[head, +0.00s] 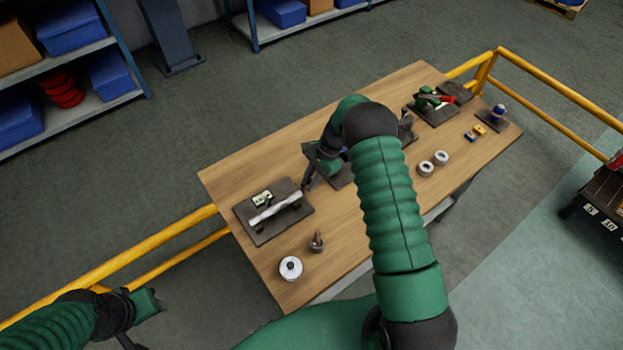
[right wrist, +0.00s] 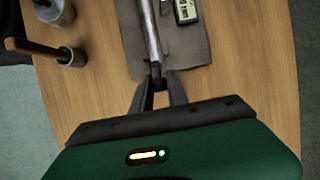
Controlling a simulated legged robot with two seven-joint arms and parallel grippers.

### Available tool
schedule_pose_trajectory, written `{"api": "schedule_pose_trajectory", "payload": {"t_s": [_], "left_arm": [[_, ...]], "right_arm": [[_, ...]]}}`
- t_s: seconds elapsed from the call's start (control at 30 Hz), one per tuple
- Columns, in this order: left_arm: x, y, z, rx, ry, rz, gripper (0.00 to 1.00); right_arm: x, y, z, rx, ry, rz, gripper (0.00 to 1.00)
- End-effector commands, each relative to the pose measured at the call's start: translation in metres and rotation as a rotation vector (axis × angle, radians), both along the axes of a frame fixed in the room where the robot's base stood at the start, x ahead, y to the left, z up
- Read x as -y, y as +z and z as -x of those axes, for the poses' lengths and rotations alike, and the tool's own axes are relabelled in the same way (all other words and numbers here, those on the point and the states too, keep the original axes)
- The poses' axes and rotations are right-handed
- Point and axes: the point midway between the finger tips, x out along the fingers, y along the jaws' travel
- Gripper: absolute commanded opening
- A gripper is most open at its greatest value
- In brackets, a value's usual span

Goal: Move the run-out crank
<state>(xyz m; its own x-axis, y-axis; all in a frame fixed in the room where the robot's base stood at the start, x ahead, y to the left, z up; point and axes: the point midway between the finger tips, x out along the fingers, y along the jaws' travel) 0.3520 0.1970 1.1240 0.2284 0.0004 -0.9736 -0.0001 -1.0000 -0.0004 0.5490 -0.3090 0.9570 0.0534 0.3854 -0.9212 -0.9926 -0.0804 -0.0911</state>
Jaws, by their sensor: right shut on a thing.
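The crank (head: 275,209) is a silver bar with dark end pieces, over a dark grey pad (head: 254,233) on the left part of the wooden table. In the right wrist view the silver bar (right wrist: 151,35) runs up from between my fingers. My right gripper (head: 307,183) reaches down at the crank's right end. In the right wrist view the right gripper (right wrist: 157,82) is shut on the crank's dark end. My left gripper (head: 138,318) is at the lower left, away from the table; its fingers are unclear.
More rings (head: 433,162) and tools on pads (head: 434,106) are farther right. Yellow rails (head: 545,90) border the table.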

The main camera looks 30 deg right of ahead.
Motion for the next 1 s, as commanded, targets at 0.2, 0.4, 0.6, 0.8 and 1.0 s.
{"api": "schedule_pose_trajectory", "payload": {"t_s": [0.2, 0.4, 0.6, 0.8, 1.0], "left_arm": [[0.0000, -0.0010, 0.0001, 0.000, 0.000, 0.000, 0.41], [0.0000, -0.0011, 0.0000, 0.000, 0.000, 0.000, 0.41], [0.0000, -0.0011, -0.0001, 0.000, 0.000, 0.000, 0.41], [0.0000, -0.0011, -0.0001, 0.000, 0.000, 0.000, 0.41], [0.0000, -0.0010, 0.0000, 0.000, 0.000, 0.000, 0.41]], "right_arm": [[-0.0012, -0.0009, -0.0040, -0.067, 0.000, 0.004, 0.00], [-0.0015, -0.0010, -0.0044, -0.090, -0.001, 0.004, 0.00], [-0.0017, -0.0009, -0.0044, -0.092, -0.002, 0.003, 0.00], [-0.0019, -0.0009, -0.0043, -0.092, -0.002, 0.002, 0.27], [-0.0013, -0.0004, -0.0040, -0.091, -0.002, 0.003, 0.41]]}}
